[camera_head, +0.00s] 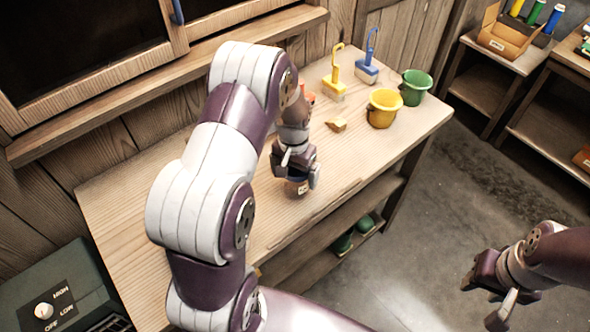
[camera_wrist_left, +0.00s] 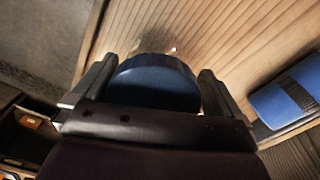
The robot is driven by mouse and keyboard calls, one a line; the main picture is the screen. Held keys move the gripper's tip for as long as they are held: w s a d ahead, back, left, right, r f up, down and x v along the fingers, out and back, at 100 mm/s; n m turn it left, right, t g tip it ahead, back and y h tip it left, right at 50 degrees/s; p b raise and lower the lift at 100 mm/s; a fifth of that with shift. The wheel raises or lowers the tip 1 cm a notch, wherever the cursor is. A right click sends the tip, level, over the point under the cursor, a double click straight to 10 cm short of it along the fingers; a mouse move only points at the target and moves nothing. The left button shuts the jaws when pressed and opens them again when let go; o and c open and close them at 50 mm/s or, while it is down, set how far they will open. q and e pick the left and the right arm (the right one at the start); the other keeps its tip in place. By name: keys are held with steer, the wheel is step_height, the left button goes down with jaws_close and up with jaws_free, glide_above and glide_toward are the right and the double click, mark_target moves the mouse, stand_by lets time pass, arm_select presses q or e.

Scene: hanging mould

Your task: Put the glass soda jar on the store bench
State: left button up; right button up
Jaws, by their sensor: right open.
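The jar (camera_head: 297,187), with a pale label and a blue lid, is at the near edge of the wooden bench (camera_head: 130,205). My left gripper (camera_head: 297,175) points down over it, fingers on both sides. In the left wrist view the round blue lid (camera_wrist_left: 155,82) fills the gap between the fingertips of my left gripper (camera_wrist_left: 157,90), which look pressed to its sides. Much of the jar's body is hidden, so I cannot tell whether it rests on the wood. My right gripper (camera_head: 490,296) is open and empty over the floor at the right.
A yellow bucket (camera_head: 384,108), green bucket (camera_head: 415,87), yellow brush (camera_head: 334,80) and blue brush (camera_head: 367,68) stand at the bench's far end. Shelves (camera_head: 500,58) stand across the floor.

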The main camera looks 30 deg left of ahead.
arm_select(q)
steer(key=shift+r, duration=0.35)
steer(key=r, duration=0.3)
steer(key=r+b, duration=0.1)
steer(key=r, duration=0.3)
steer(key=r+b, duration=0.1)
steer(key=r, duration=0.3)
steer(key=shift+s+d+r, duration=0.2)
steer(key=shift+s, duration=0.05)
steer(key=s+d+f, duration=0.1)
steer(key=s+d, duration=0.3)
steer(key=s, duration=0.2)
steer(key=s+d+f+t, duration=0.1)
steer(key=s+d, duration=0.2)
steer(key=s, duration=0.4)
steer(key=shift+d+f, duration=0.35)
steer(key=shift+d, duration=0.05)
